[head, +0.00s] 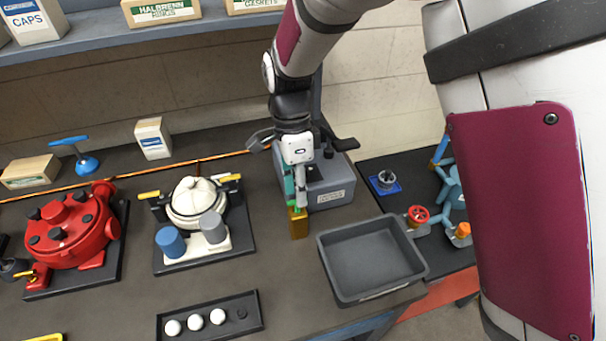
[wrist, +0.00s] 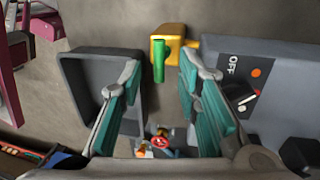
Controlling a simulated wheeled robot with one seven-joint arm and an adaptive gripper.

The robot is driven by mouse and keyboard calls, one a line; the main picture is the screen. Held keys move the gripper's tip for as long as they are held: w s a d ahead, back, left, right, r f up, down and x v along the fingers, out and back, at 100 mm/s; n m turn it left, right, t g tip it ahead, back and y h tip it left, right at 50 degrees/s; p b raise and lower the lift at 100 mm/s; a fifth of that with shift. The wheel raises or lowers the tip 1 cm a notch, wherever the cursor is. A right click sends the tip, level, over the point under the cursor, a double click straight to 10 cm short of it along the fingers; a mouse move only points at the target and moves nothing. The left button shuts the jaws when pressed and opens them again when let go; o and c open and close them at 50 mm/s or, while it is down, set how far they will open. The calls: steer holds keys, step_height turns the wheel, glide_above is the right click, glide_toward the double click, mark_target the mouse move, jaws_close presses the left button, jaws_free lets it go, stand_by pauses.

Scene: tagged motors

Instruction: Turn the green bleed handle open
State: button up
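The green bleed handle (wrist: 159,62) is a short green bar on a yellow valve block (wrist: 172,32) in the wrist view. In the head view the yellow block (head: 298,224) stands on the bench in front of a grey box, and the handle is mostly hidden by my gripper. My gripper (wrist: 160,72) is open, with one teal-padded finger on each side of the handle in the picture. Clear gaps show between the handle and both pads. In the head view my gripper (head: 294,190) points down just above the yellow block. I cannot tell its exact height above the handle.
A grey box (wrist: 247,85) with an OFF marking and a switch stands close to the right finger. An empty grey bin (head: 370,296) is at the right front. A white motor (head: 195,200) and a red motor (head: 62,240) stand to the left. The bench before the block is clear.

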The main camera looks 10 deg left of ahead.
steer(key=shift+s+d+f, duration=0.1)
steer(key=shift+s+f, duration=0.05)
steer(key=shift+f, duration=0.9)
jaws_close()
